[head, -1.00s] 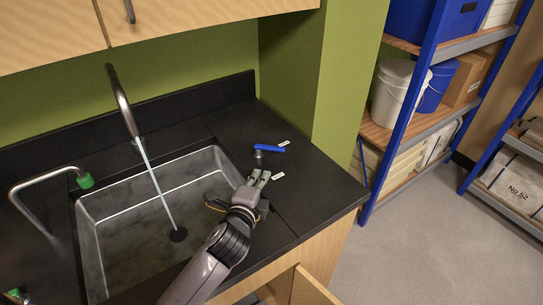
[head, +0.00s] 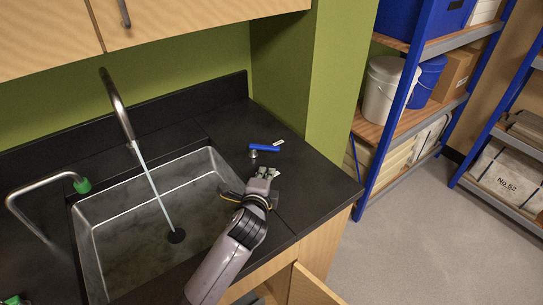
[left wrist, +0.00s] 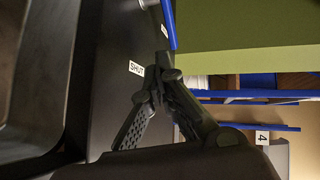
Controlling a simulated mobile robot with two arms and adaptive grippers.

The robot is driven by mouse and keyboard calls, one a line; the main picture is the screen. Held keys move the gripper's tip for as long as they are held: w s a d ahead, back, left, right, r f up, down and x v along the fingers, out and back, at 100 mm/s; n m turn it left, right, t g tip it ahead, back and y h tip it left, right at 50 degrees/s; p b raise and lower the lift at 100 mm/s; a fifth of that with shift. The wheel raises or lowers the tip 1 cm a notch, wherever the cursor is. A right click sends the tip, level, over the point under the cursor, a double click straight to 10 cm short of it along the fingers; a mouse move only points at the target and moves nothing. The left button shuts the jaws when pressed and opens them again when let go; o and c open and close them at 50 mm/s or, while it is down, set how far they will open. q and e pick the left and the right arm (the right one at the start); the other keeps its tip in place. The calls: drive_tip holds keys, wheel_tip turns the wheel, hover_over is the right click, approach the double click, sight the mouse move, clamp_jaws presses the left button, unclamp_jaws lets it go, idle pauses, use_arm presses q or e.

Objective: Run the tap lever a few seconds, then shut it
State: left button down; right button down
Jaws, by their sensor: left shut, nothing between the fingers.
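The tap lever (head: 264,149) is a blue handle on a short metal stem on the black counter, right of the sink. It points to the right. A stream of water (head: 155,187) falls from the tall metal spout (head: 117,104) into the sink. My left gripper (head: 268,172) is shut and empty, just in front of the lever and apart from it. In the left wrist view, the closed fingertips (left wrist: 160,80) are beside a white "SHUT" label (left wrist: 136,69). Part of the blue lever (left wrist: 168,22) shows beyond them. My right gripper is not in view.
The grey sink (head: 112,208) has a dark drain. A green wall (head: 335,75) rises behind the counter. A cabinet door (head: 312,287) hangs open below. Blue shelving stands right.

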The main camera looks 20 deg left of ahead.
sight(271, 166)
use_arm(q)
drive_tip(key=x, duration=0.6)
drive_tip(key=r+p+x, duration=0.1)
drive_tip(key=x, duration=0.2)
drive_tip(key=shift+w, duration=0.35)
